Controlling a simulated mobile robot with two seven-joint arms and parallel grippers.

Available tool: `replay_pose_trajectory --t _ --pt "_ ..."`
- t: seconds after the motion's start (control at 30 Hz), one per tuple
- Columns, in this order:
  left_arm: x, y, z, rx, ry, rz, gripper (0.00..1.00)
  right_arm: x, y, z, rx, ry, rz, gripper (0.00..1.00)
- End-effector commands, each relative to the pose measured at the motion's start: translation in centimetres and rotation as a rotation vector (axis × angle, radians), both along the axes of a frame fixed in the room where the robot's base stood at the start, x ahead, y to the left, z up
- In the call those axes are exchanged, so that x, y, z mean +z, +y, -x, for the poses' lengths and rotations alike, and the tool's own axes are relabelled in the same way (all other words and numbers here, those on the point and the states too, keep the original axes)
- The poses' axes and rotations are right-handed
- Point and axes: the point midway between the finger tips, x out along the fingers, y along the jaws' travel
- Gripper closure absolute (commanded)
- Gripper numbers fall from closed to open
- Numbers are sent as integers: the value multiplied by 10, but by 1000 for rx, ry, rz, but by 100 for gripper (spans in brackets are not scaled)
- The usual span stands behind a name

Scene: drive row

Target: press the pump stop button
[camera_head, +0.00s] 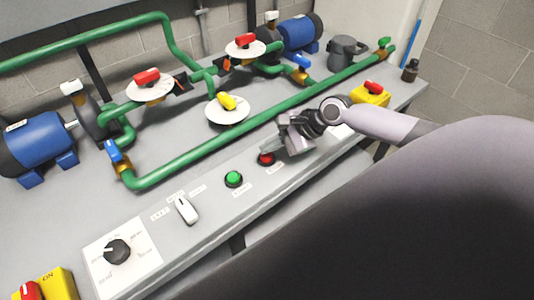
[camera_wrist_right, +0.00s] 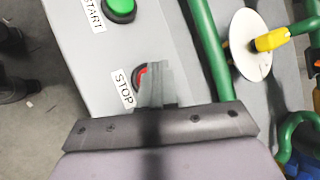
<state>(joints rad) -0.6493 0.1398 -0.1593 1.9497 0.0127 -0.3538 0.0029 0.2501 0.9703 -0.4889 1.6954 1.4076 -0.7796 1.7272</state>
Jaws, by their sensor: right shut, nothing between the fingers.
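The red stop button (camera_head: 266,159) sits on the front panel of the grey bench, to the right of the green start button (camera_head: 233,179). In the right wrist view the red button (camera_wrist_right: 141,76) shows beside its STOP label (camera_wrist_right: 125,87), partly hidden behind the fingers. My right gripper (camera_head: 268,150) is shut and empty, its fingertips over or at the red button. In the right wrist view the closed fingers (camera_wrist_right: 155,78) overlap the button's edge; I cannot tell whether they touch it. My left gripper is not in view.
A white switch (camera_head: 187,210) and a black knob (camera_head: 117,251) lie left along the panel. Green pipes (camera_head: 200,153) with coloured valve handles run behind the buttons. Yellow boxes with red switches stand at the right (camera_head: 371,94) and lower left (camera_head: 55,285).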

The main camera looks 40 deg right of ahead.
Motion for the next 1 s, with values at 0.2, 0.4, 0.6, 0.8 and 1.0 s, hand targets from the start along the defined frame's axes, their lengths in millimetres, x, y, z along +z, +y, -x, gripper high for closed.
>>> replay_pose_trajectory --t 0.2,0.4,0.6,0.8,1.0 --pt "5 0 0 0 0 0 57 -5 0 0 -1 2 -2 100" --pt "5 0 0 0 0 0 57 -9 0 0 0 0 0 100" --pt "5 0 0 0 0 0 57 -10 0 0 0 1 1 100" --pt "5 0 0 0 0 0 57 -11 0 0 -1 1 1 100" --pt "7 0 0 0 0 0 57 -9 0 0 -1 1 1 100"
